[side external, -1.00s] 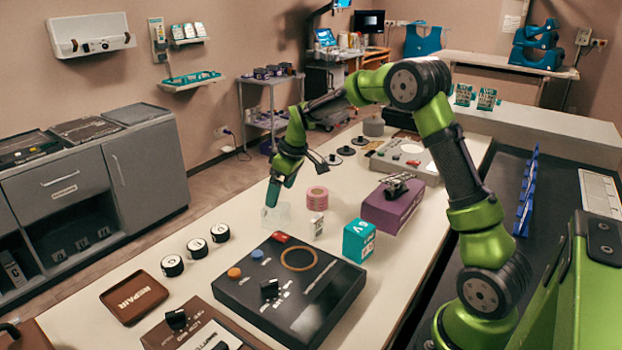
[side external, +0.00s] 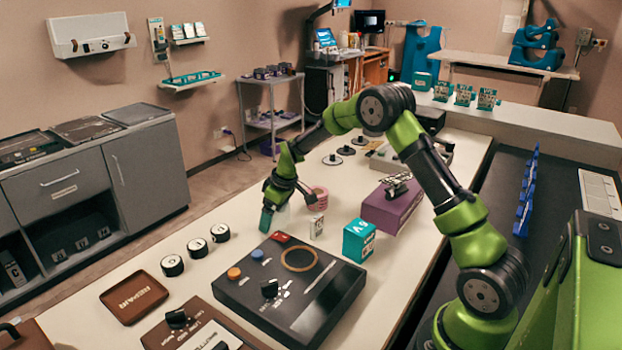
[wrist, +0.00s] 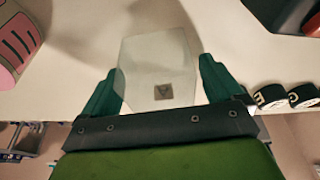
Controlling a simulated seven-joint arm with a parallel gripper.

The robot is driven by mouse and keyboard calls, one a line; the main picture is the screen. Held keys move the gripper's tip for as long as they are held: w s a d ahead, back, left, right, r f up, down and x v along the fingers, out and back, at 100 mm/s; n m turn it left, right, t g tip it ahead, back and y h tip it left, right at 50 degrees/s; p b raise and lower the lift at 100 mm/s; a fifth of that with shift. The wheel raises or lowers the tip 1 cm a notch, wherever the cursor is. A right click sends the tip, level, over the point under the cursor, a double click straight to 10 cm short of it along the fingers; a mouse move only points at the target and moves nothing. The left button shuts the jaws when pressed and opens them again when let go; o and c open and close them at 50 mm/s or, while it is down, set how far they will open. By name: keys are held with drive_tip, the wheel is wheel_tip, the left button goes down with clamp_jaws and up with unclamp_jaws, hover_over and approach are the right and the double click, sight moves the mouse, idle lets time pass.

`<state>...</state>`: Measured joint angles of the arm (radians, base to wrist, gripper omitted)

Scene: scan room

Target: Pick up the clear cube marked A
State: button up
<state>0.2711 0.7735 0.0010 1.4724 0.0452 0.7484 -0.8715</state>
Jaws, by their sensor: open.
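The clear cube (wrist: 152,60) stands on the white bench top and shows in the wrist view between the two green fingers of my gripper (wrist: 158,76). It bears a small dark square label with a mark that looks like an upside-down A. My gripper is open, with one finger on each side of the cube; I cannot tell whether either finger touches it. In the side view my gripper (side external: 270,216) is low at the bench and hides most of the cube (side external: 283,218).
A pink roll (side external: 317,198) stands close to the right of my gripper. The black control box (side external: 300,318) with a red piece (side external: 281,237) lies in front.

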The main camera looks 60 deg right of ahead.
drive_tip(key=c, duration=1.2)
drive_tip(key=shift+c, duration=0.2)
drive_tip(key=shift+r, duration=0.15)
